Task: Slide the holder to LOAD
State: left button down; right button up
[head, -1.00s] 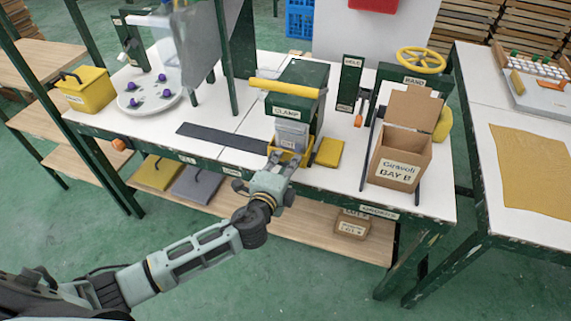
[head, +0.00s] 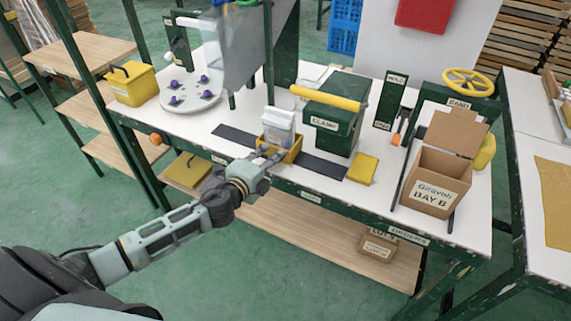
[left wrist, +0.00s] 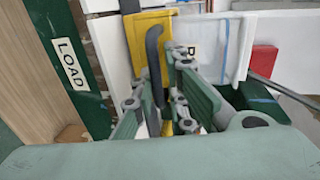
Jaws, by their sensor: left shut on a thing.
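The yellow holder (head: 292,156) sits on the dark rail (head: 325,168) and carries an upright white pouch (head: 279,130). It stands left of the green clamp (head: 338,118), out from under it. My left gripper (head: 268,156) is at the holder's front. In the left wrist view the yellow holder (left wrist: 149,32) has a dark handle (left wrist: 153,60) between my left gripper's fingers (left wrist: 165,108), which are shut on it. The LOAD label (left wrist: 70,63) is on the green table edge, left of the handle. My right gripper is not in view.
Rail lies bare left of the holder (head: 235,136). A turntable (head: 205,98) with purple-knobbed pieces and a yellow bin (head: 134,84) stand farther left. A yellow pad (head: 362,169) and a cardboard box (head: 437,180) are on the right. A hanging translucent sheet (head: 240,50) is behind.

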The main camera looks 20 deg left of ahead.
pick_arm(q)
jog(key=shift+s+a+f, duration=0.2)
jog(key=shift+a+f, duration=0.35)
jog(key=shift+a, duration=0.35)
jog(key=c, duration=1.9)
grip_release()
jog(key=shift+o, duration=0.3)
jog(key=shift+r, duration=0.15)
jog(key=shift+w+r, duration=0.1)
jog(key=shift+r, duration=0.05)
jog(key=v, duration=1.2)
